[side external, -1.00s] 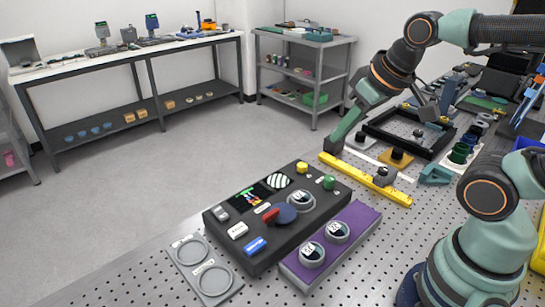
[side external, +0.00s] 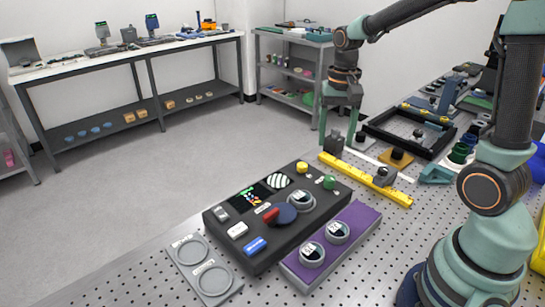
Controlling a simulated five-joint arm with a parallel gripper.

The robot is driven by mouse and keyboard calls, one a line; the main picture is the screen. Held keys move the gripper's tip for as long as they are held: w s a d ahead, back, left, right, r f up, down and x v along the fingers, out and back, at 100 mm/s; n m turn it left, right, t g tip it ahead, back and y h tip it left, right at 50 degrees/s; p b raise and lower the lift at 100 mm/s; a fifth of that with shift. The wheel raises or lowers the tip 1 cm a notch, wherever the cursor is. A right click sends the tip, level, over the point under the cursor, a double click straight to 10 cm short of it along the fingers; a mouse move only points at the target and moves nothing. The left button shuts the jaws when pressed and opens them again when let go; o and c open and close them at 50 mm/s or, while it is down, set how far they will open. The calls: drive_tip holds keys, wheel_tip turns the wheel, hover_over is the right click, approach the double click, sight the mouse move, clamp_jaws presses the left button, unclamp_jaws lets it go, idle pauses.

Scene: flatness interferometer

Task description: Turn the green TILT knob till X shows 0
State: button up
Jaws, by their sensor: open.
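The green knob (side external: 329,183) stands on the far right corner of the black control box (side external: 237,260). A yellow knob (side external: 302,167) is beside it, further back. The box's small dark screen (side external: 253,198) shows coloured marks, too small to read as numbers. A round striped fringe display (side external: 279,181) is next to the screen. My gripper (side external: 338,141) points down with its fingers apart and empty. In the picture it is above and behind the green knob, near the far end of the yellow bar, not touching the knob.
The yellow bar (side external: 350,174) with a grey block on it lies right of the box. A purple holder (side external: 355,232) with two round pieces stands in front. A grey two-ring tray (side external: 181,268) is at left. A black frame (side external: 440,147) and other parts crowd the back right.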

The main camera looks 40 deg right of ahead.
sight(330, 177)
wheel_tip(330, 177, down, 12)
drive_tip(key=shift+r, duration=0.1)
idle(0.4)
clamp_jaws()
